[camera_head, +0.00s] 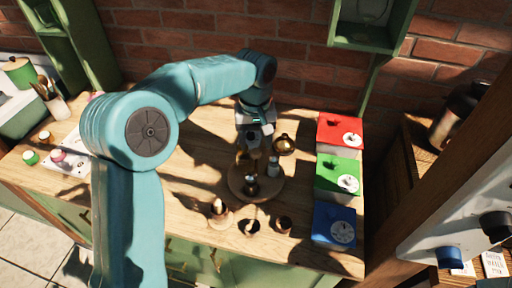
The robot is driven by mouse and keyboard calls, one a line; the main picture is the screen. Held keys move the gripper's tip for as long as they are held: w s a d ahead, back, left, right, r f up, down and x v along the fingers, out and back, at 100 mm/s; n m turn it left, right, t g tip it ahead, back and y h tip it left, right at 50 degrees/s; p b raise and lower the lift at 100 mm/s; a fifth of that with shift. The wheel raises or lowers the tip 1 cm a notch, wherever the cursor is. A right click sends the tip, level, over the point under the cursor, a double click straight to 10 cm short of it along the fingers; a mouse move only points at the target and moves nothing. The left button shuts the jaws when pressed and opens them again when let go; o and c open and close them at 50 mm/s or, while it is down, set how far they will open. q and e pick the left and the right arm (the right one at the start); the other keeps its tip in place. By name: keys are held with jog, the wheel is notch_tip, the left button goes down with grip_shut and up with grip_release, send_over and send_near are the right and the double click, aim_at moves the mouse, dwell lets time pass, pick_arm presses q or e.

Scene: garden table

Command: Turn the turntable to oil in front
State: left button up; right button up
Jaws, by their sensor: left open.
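The round wooden turntable (262,196) stands on the wooden counter, right of the picture's middle. A small dark bottle with a pale top (250,186) stands near its front, and a grey shaker-like piece (273,168) stands at its right. A round golden-brown vessel (285,145) shows at the far right edge; I cannot tell if it is on the turntable. Which item is the oil is unclear. My left gripper (247,152) points down over the far side of the turntable, open. Its fingertips are partly lost among the items, so contact is unclear. My right gripper is not in view.
Red (338,128), green (337,173) and blue (333,224) boxes with dials line the counter's right end. Small pots (219,208) and (284,224) stand near the front edge. A brick wall (300,60) rises behind. My left arm hides much of the counter's left.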

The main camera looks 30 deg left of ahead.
aim_at(256, 151)
pick_arm(q)
jog(key=f, duration=0.3)
jog(key=shift+w+f, duration=0.2)
jog(key=shift+f, duration=0.05)
jog(key=shift+s, duration=0.1)
grip_shut()
